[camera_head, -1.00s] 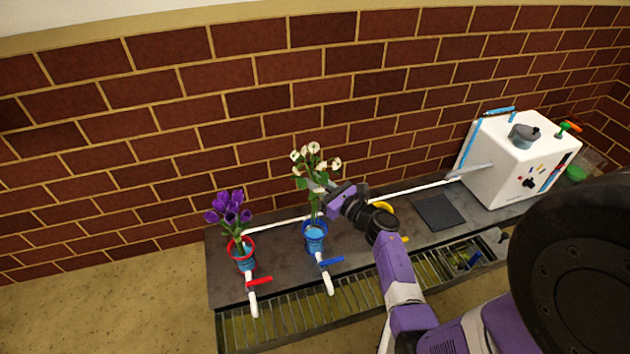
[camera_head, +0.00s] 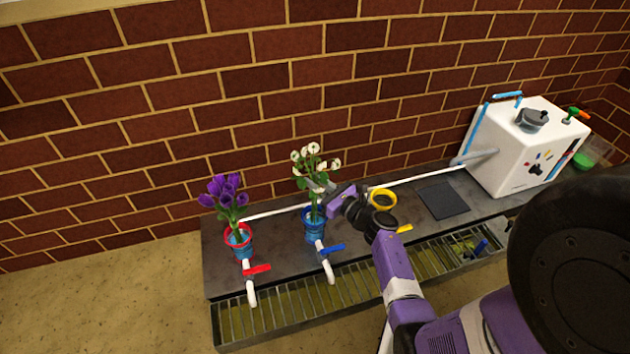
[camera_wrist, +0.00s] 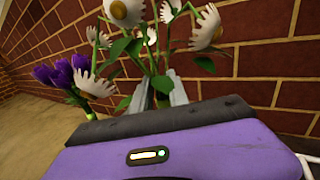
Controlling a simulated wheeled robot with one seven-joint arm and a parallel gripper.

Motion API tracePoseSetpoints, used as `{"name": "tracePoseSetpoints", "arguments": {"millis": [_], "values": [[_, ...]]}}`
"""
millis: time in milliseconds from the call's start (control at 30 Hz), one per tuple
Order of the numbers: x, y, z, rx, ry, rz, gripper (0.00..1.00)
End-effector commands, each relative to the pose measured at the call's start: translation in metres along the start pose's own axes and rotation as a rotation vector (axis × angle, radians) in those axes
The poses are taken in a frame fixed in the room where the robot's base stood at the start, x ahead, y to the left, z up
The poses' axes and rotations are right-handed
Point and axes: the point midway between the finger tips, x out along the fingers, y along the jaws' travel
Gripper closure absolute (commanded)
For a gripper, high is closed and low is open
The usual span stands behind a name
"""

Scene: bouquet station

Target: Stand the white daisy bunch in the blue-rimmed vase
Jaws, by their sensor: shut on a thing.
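The white daisy bunch (camera_head: 315,168) stands roughly upright, its stems reaching down into the mouth of the blue-rimmed vase (camera_head: 314,229). How deep the stem ends sit is hidden. My gripper (camera_head: 322,187) comes from the right and is shut on the stems above the rim. In the wrist view my gripper (camera_wrist: 158,92) has its grey fingers on either side of the stems, with white blooms (camera_wrist: 128,12) and green leaves above them.
Purple flowers (camera_head: 226,190) stand in a red-rimmed vase (camera_head: 238,241) to the left. A yellow-rimmed vase (camera_head: 382,200) is right of my gripper, partly behind my arm. Taps with red (camera_head: 257,269) and blue (camera_head: 332,248) handles are in front. A white box machine (camera_head: 525,150) stands far right.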

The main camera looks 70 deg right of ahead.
Motion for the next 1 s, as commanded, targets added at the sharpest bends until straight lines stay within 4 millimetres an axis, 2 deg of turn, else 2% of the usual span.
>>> {"name": "tracePoseSetpoints", "arguments": {"millis": [600, 1000], "values": [[0.000, 0.000, -0.046, 0.000, -0.001, 0.000, 1.00], [0.000, -0.001, -0.064, -0.001, -0.001, 0.000, 1.00]]}}
